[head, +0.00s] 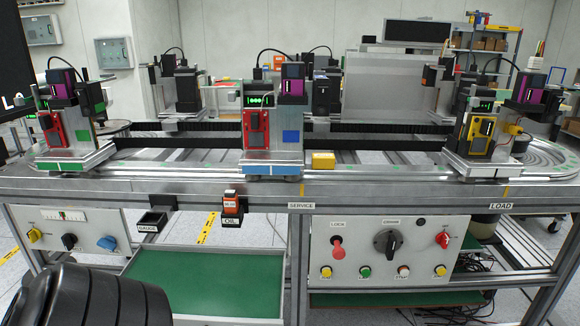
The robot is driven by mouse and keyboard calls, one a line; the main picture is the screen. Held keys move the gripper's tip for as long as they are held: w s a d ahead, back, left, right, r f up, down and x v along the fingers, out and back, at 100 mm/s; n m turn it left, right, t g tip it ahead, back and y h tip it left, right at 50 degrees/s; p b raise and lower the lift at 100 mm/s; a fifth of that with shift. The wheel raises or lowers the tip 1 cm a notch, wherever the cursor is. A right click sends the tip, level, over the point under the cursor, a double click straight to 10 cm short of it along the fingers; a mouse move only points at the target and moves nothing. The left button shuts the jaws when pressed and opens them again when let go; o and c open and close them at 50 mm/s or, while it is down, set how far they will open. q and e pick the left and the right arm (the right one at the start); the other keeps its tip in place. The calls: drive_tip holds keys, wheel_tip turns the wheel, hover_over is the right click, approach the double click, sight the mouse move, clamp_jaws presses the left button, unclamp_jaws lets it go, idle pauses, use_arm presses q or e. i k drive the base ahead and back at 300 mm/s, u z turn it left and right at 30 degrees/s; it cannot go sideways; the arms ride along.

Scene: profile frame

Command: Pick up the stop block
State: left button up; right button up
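A small yellow block (323,160), which looks like the stop block, sits on the front rail of the metal conveyor frame (380,188). It is just right of the middle carriage (272,156), with a small gap to the carriage's base. A black rounded part at the lower left looks like part of my own arm. Neither of my grippers shows in the head view, and nothing is touching the yellow block.
Carriages with red (53,129) and yellow (480,135) units stand on the left and right of the frame. The rail right of the block is clear.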

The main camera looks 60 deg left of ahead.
sight(320, 161)
drive_tip(key=u, duration=1.8)
